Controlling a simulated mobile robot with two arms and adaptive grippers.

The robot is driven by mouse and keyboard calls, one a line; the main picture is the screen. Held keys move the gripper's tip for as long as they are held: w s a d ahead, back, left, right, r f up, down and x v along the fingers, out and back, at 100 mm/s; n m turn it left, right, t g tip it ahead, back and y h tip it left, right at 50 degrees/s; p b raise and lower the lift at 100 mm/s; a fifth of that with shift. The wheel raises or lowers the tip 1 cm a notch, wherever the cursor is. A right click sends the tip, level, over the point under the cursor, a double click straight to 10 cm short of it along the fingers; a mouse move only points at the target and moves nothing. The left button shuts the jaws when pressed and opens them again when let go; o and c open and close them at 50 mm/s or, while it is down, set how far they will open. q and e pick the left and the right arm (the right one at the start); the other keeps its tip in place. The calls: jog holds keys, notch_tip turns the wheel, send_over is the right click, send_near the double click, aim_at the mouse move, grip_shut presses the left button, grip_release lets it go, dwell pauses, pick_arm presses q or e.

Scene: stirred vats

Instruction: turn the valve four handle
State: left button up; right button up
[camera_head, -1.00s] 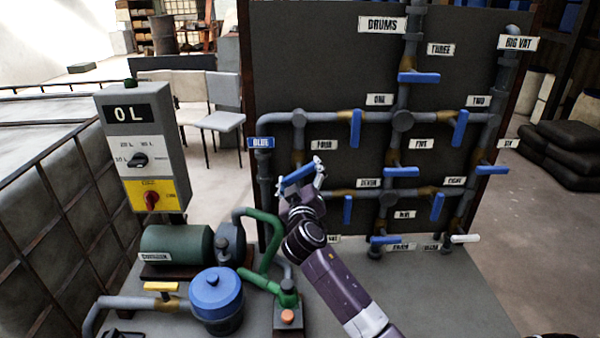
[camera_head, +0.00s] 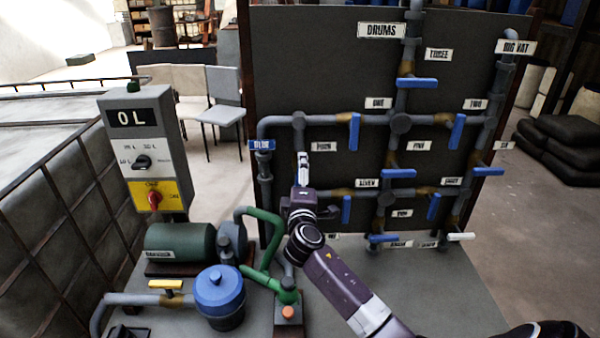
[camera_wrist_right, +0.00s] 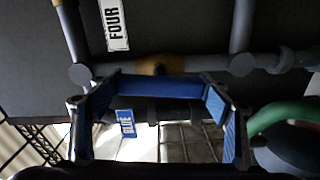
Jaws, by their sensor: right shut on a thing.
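The valve four handle (camera_wrist_right: 160,87) is a blue bar. In the right wrist view it spans the space between the fingers of my right gripper (camera_wrist_right: 160,105), which is shut on it. In the head view my right gripper (camera_head: 303,168) is at the left pipe of the board, just below left of the FOUR label (camera_head: 323,147). The gripper and its fingers hide most of the handle there; it appears roughly upright. The FOUR label also shows in the wrist view (camera_wrist_right: 115,25). My left gripper is not in view.
Other blue valve handles, such as valve one (camera_head: 354,131), sit on the pipe board close to the right. A control box (camera_head: 145,150), a green compressor (camera_head: 178,243) and a blue-lidded pot (camera_head: 220,295) stand left of my arm. Green pipe (camera_head: 268,240) runs close beside it.

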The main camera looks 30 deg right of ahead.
jog(key=shift+n, duration=0.6)
jog(key=shift+f, duration=0.1)
jog(key=o, duration=1.2)
jog(key=v, duration=1.2)
jog(key=shift+a, duration=0.1)
